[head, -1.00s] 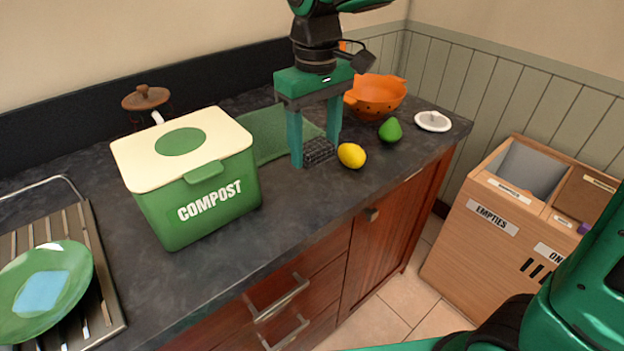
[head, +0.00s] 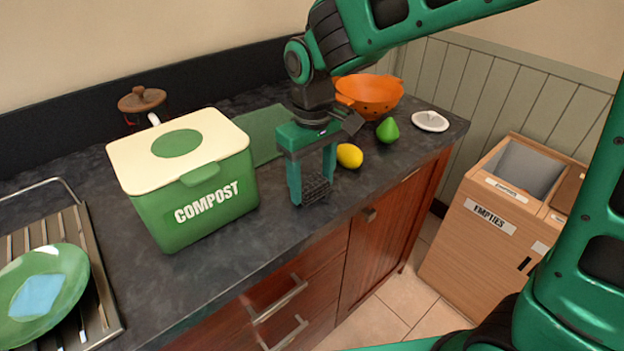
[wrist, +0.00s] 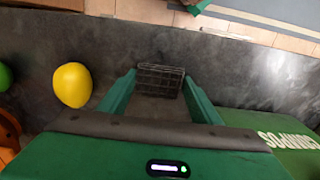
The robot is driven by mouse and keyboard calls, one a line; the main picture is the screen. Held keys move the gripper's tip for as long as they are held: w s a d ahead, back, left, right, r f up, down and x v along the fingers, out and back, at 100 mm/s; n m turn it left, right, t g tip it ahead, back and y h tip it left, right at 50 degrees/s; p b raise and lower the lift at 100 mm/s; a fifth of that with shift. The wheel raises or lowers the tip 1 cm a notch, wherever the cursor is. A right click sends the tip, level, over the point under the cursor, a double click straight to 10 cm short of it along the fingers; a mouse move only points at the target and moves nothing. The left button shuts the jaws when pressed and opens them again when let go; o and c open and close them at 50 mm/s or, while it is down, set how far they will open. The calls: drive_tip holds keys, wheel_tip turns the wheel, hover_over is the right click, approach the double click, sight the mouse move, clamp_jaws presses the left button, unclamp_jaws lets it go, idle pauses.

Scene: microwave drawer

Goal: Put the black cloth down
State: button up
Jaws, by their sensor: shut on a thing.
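The black cloth (head: 317,188) is a small dark piece with a grid pattern. It is between the fingertips of my gripper (head: 312,192), which is shut on it and points down over the dark countertop (head: 285,225), near its front edge. In the wrist view the cloth (wrist: 160,80) spans the gap between the two green fingers. I cannot tell whether the cloth touches the countertop.
The green compost bin (head: 205,205) stands left of my gripper. A lemon (head: 349,156), green fruit (head: 387,130), orange colander (head: 370,95) and white lid (head: 430,121) are to the right. A green mat (head: 262,133) lies behind. The counter in front of the bin is bare.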

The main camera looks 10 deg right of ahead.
sight(313, 184)
drive_tip(key=o, duration=1)
drive_tip(key=shift+c, duration=0.2)
wheel_tip(313, 184, up, 12)
